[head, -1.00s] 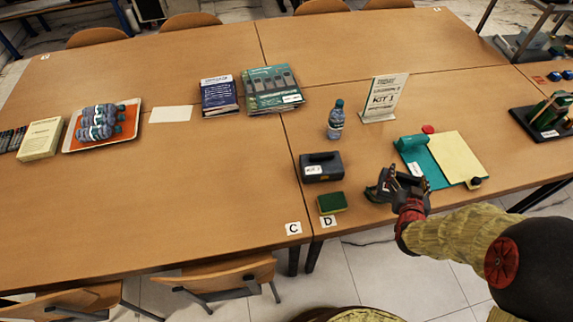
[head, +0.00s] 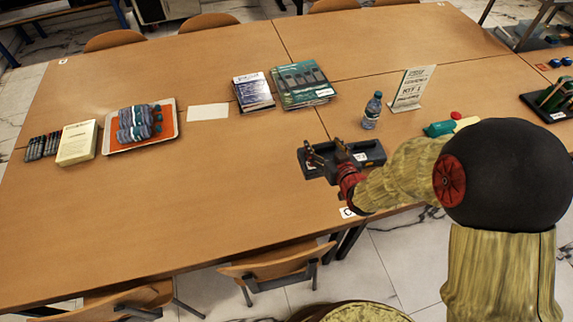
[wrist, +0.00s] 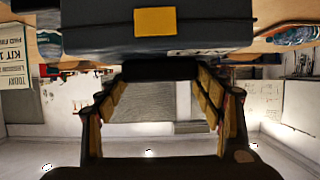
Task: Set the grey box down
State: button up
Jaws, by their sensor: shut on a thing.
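The grey box (wrist: 100,38) fills the top of the wrist view, with a yellow patch and part of a white label on it. My gripper (wrist: 163,82) is shut on its dark handle, which sits between the fingertips. In the head view the dark grey box (head: 372,153) with a white label shows behind and right of my gripper (head: 325,152). My fingers and wrist hide part of it. I cannot tell whether its underside touches the table.
The wooden table (head: 240,190) is clear to the left of the gripper. A water bottle (head: 372,111) and a KIT 1 sign (head: 412,88) stand behind to the right. Books (head: 302,84) lie further back. My arm hides the right front.

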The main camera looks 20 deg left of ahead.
jog(key=shift+w+a+f+b, duration=0.45)
jog(key=shift+a+f+b, duration=0.4)
jog(key=shift+a+f, duration=1.3)
jog(key=shift+w+a+f+b, duration=0.45)
jog(key=shift+a+f+b, duration=0.35)
jog(key=shift+a+f, duration=1.4)
jog(key=shift+w+a+f+b, duration=0.45)
jog(key=shift+a+f+b, duration=0.4)
jog(key=shift+a+f, duration=1.3)
jog(key=shift+r, duration=0.15)
jog(key=o, duration=2)
jog(key=shift+f, duration=0.2)
jog(key=shift+o, duration=0.3)
